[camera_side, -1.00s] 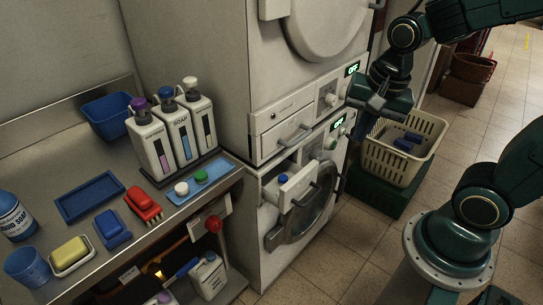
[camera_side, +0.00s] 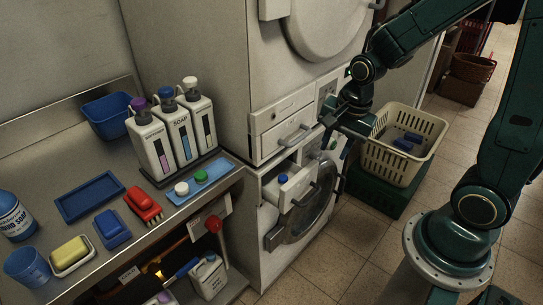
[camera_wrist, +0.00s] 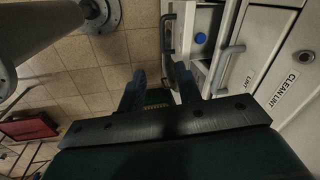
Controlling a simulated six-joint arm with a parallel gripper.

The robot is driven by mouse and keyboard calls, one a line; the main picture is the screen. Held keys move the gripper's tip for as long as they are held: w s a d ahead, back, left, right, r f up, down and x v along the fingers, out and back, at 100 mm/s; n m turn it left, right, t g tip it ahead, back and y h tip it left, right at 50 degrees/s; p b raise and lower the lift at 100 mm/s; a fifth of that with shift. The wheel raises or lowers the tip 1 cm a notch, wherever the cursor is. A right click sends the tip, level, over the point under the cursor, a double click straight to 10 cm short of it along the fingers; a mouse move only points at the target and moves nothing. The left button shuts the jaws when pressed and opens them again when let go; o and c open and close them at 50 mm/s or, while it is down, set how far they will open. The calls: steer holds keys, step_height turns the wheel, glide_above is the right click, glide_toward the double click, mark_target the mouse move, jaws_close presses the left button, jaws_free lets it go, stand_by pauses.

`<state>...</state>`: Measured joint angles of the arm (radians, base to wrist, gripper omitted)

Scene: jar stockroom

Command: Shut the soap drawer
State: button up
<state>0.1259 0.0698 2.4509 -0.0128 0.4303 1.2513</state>
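The soap drawer (camera_side: 300,186) is pulled out of the lower machine, with a handle on its front and a blue-topped item inside. In the wrist view the open drawer (camera_wrist: 203,22) shows at upper middle, with the blue round top in it. My gripper (camera_side: 333,134) is in front of the machines, above and to the right of the drawer, apart from it. In the wrist view its two fingers (camera_wrist: 160,88) are spread with nothing held between them. The fingers partly cover the drawer's lower surroundings there.
An upper drawer (camera_side: 283,134) with a handle sits just above the soap drawer. A round washer door (camera_side: 312,205) is below. A cream basket (camera_side: 402,160) on a green crate stands at the right. The counter (camera_side: 60,150) holds soap bottles and trays.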

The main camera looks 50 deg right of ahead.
steer(key=m, duration=0.2)
glide_above(312, 196)
steer(key=s, duration=0.3)
step_height(312, 196, down, 6)
steer(key=f, duration=0.1)
steer(key=shift+r, duration=0.25)
steer(key=shift+f, duration=0.1)
steer(key=shift+w+f, duration=0.4)
steer(key=shift+f, duration=1.8)
steer(key=shift+w+f, duration=0.45)
steer(key=shift+f, duration=1.8)
steer(key=shift+w+f, duration=0.4)
steer(key=shift+f, duration=1.8)
jaws_close()
